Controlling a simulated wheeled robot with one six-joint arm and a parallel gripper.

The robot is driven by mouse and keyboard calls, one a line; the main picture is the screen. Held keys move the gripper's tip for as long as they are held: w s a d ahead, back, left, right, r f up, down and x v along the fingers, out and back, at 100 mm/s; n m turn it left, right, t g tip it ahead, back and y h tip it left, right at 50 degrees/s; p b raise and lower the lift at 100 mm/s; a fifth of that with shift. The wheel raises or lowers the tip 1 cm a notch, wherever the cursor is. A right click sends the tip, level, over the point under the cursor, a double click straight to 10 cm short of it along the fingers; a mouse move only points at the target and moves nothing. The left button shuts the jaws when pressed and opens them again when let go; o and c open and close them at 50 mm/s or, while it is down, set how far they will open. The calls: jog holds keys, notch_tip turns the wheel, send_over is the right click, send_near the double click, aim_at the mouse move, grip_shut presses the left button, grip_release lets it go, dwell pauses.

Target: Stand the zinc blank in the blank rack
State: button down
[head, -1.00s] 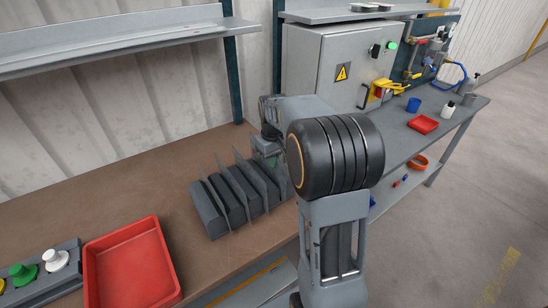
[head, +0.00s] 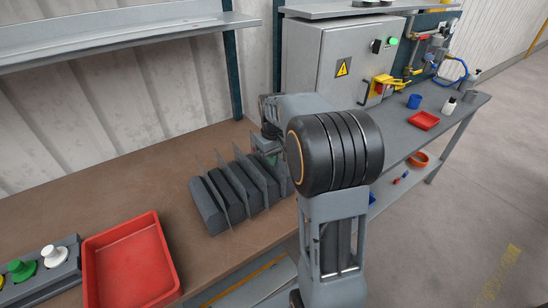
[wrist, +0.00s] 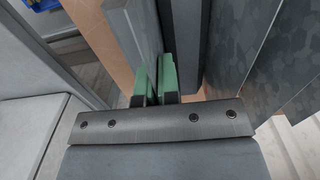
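The blank rack (head: 214,207) stands on the brown bench, a row of dark slanted blocks with thin grey sheets upright between them. My gripper (wrist: 155,84) is at the rack's right end, mostly hidden behind my arm in the head view. In the wrist view its green fingertips are close together with a thin grey sheet, seemingly the zinc blank (wrist: 137,38), between them. The blank stands roughly upright beside the rack's dark blocks. Its lower edge is hidden, so I cannot tell whether it touches the slot floor.
A red tray (head: 95,270) and a button box (head: 67,268) lie at the bench's left. A grey cabinet (head: 318,60) stands behind my arm. A shelf (head: 120,38) hangs over the bench.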

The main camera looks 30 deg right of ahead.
jog(key=shift+f+b, duration=0.5)
jog(key=shift+f, duration=0.35)
jog(key=c, duration=1.3)
grip_release()
jog(key=shift+o, duration=0.2)
notch_tip(320, 180, up, 14)
jog(key=shift+f, duration=0.1)
jog(key=shift+w, duration=0.1)
jog(key=s+a+f+t, duration=0.1)
jog(key=s+a+f, duration=0.2)
jog(key=s, duration=0.3)
jog(key=s+a+f+t, duration=0.1)
jog(key=s+a+f, duration=0.2)
jog(key=s, duration=0.3)
jog(key=s+a+f+m+t, duration=0.1)
jog(key=s+a+f+t, duration=0.1)
jog(key=s+a, duration=0.3)
jog(key=shift+s+f, duration=0.4)
jog(key=shift+f, duration=0.25)
